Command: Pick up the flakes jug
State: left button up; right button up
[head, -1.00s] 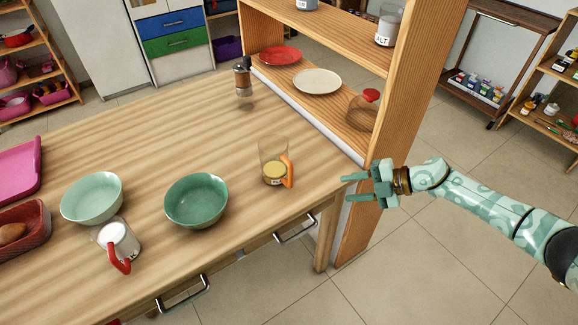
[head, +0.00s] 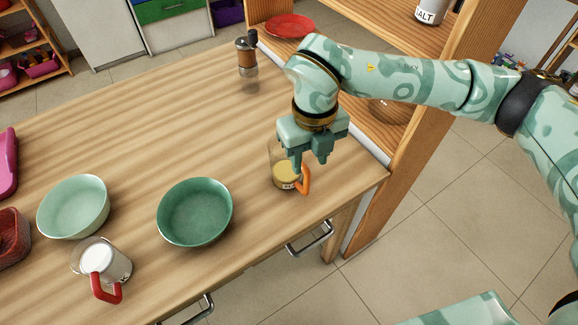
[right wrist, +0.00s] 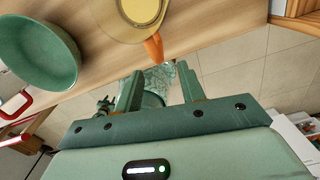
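The jug with yellow contents and an orange handle (head: 285,174), which I take as the flakes jug, stands upright on the wooden table near its right front edge. Its label is too small to read. It also shows at the top of the right wrist view (right wrist: 138,15), with its orange handle toward my fingers. My right gripper (head: 311,165) is above the jug, pointing down, and hides part of its top. In the right wrist view, its two fingers (right wrist: 160,88) are apart with nothing held between them. My left gripper is out of view.
A dark green bowl (head: 194,212) stands left of the jug. A pale green bowl (head: 73,206) and a red-handled jug with white contents (head: 103,262) are farther left. A mill (head: 247,62) stands behind. The wooden shelf (head: 408,165) rises close on the right.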

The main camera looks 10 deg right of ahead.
aim_at(308, 171)
notch_tip(308, 171, down, 2)
jog(key=shift+f, duration=0.15)
jog(key=shift+f+b, duration=0.45)
jog(key=shift+f, duration=0.35)
notch_tip(308, 171, down, 5)
jog(key=shift+w+r+b, duration=0.1)
jog(key=shift+w+b, duration=0.05)
jog(key=shift+b, duration=0.95)
jog(key=shift+r, duration=0.1)
grip_shut()
